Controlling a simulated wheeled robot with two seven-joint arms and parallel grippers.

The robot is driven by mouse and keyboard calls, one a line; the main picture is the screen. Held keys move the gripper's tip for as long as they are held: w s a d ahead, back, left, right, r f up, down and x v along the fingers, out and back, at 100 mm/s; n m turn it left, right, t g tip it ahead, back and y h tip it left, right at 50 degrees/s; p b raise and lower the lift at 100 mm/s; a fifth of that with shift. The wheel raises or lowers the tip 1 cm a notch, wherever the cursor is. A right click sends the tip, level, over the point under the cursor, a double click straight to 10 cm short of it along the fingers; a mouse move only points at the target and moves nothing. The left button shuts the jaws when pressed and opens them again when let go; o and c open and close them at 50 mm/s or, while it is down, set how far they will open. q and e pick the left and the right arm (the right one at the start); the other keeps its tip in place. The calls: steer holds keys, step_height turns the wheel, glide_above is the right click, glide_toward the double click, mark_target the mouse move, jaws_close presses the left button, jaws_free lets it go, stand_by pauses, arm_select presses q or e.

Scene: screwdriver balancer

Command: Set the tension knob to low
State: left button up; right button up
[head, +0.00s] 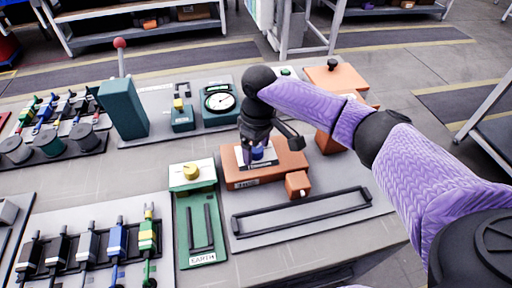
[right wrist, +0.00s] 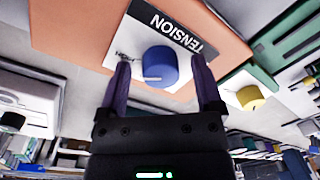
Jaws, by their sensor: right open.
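The blue tension knob (right wrist: 160,65) sits on a white plate marked TENSION (right wrist: 172,30), on top of an orange block (head: 285,160). My right gripper (right wrist: 160,68) is open, with one purple finger on each side of the knob. Gaps seem to show between fingers and knob, but I cannot tell contact. In the head view, the gripper partly hides the knob (head: 258,153). My left gripper is out of view.
A green unit marked EARTH with a yellow knob (head: 190,171) stands left of the orange block. A small orange cube (head: 298,184) and an empty black-framed tray (head: 302,212) lie in front. Behind are a dial gauge (head: 220,101) and a teal post (head: 124,109).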

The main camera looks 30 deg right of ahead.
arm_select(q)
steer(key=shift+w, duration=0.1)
arm_select(e)
jaws_close()
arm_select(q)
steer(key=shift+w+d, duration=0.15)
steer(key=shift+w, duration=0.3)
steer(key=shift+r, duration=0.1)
arm_select(e)
steer(key=shift+r, duration=0.1)
